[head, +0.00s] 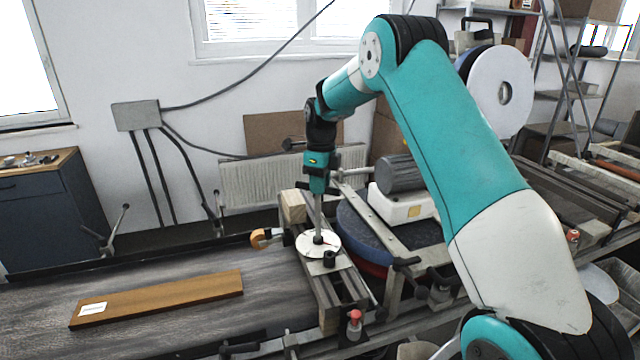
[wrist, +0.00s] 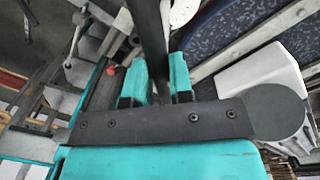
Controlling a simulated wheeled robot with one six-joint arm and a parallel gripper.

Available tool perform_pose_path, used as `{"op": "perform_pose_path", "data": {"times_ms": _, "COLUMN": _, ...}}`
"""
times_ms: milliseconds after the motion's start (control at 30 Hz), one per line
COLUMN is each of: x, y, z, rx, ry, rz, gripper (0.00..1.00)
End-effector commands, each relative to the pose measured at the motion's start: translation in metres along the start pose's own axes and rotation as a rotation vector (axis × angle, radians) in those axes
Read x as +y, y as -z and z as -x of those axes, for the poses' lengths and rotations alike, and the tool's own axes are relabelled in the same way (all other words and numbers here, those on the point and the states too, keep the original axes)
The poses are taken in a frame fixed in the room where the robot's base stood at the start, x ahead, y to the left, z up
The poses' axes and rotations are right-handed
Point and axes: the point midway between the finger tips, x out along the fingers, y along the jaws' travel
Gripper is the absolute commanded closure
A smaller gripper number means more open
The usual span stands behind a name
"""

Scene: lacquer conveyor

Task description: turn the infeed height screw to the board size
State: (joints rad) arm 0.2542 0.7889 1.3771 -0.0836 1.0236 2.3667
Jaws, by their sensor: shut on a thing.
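The infeed height screw (head: 318,215) is an upright grey shaft above a round white dial plate (head: 305,243) on the cross frame of the conveyor. My gripper (head: 317,190) points down over it and is shut on the upper part of the shaft. In the wrist view my gripper (wrist: 159,78) has its two teal fingers on either side of the dark screw shaft (wrist: 149,35). The dial's marks are too small to read. A brown board (head: 165,298) with a white label (head: 92,309) lies flat on the belt, left of the screw.
The dark conveyor belt (head: 40,318) runs across the front left. A wooden block (head: 293,207) and an orange-ended part (head: 258,239) sit left of the screw. A grey motor on a white housing (head: 402,205) and a blue disc (head: 365,232) stand close on the right.

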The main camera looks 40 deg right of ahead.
Motion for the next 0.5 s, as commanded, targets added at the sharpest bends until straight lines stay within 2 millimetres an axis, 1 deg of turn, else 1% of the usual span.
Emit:
{"op": "perform_pose_path", "data": {"times_ms": 67, "x": -0.0011, "y": 0.0000, "z": 0.0020, "rx": -0.002, "ry": 0.004, "rz": -0.002, "gripper": 1.00}}
{"op": "perform_pose_path", "data": {"times_ms": 100, "x": -0.0011, "y": -0.0001, "z": 0.0020, "rx": -0.002, "ry": 0.004, "rz": -0.002, "gripper": 0.77}}
{"op": "perform_pose_path", "data": {"times_ms": 167, "x": -0.0010, "y": 0.0000, "z": 0.0019, "rx": -0.002, "ry": 0.004, "rz": -0.001, "gripper": 0.63}}
{"op": "perform_pose_path", "data": {"times_ms": 200, "x": -0.0009, "y": -0.0001, "z": 0.0017, "rx": -0.002, "ry": 0.003, "rz": -0.001, "gripper": 0.54}}
{"op": "perform_pose_path", "data": {"times_ms": 500, "x": -0.0002, "y": -0.0005, "z": 0.0017, "rx": -0.001, "ry": 0.002, "rz": 0.001, "gripper": 0.53}}
